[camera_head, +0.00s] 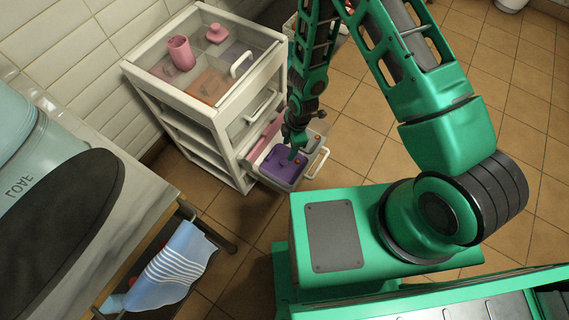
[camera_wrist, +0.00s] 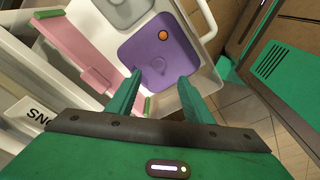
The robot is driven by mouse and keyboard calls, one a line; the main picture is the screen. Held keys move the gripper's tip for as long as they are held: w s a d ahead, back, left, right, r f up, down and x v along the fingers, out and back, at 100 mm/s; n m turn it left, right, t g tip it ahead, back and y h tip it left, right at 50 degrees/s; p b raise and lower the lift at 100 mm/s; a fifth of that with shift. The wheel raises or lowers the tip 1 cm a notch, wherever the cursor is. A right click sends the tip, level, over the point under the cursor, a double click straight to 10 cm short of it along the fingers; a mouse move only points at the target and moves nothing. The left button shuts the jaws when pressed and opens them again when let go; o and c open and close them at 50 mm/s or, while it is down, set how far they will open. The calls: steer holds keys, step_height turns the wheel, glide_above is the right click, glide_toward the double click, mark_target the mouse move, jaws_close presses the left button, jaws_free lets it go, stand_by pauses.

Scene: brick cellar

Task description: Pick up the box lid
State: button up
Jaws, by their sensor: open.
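A purple lid (camera_head: 280,167) with rounded corners lies in an open white drawer (camera_head: 313,150) of the cabinet. In the wrist view the purple lid (camera_wrist: 148,48) shows an orange round spot near one corner and a small raised knob. I take it to be the box lid. My gripper (camera_head: 297,150) reaches down over the drawer. In the wrist view my gripper (camera_wrist: 160,76) is open, its two green fingers on either side of the knob. Nothing is held. I cannot tell whether the fingertips touch the lid.
A pink piece (camera_wrist: 85,50) and a grey lid (camera_wrist: 124,10) lie beside the purple lid. The drawer handle (camera_head: 318,163) sticks out. Pink pots (camera_head: 180,53) stand in the cabinet's top section. A counter with a blue striped towel (camera_head: 172,268) is at lower left.

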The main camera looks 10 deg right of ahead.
mark_target(284, 161)
steer(key=shift+a+f, duration=0.3)
steer(key=shift+f, duration=1.4)
steer(key=shift+a+f, duration=0.3)
steer(key=shift+f, duration=1.35)
steer(key=shift+a+f, duration=0.3)
steer(key=shift+f, duration=1.4)
steer(key=shift+c, duration=0.6)
steer(key=c, duration=1)
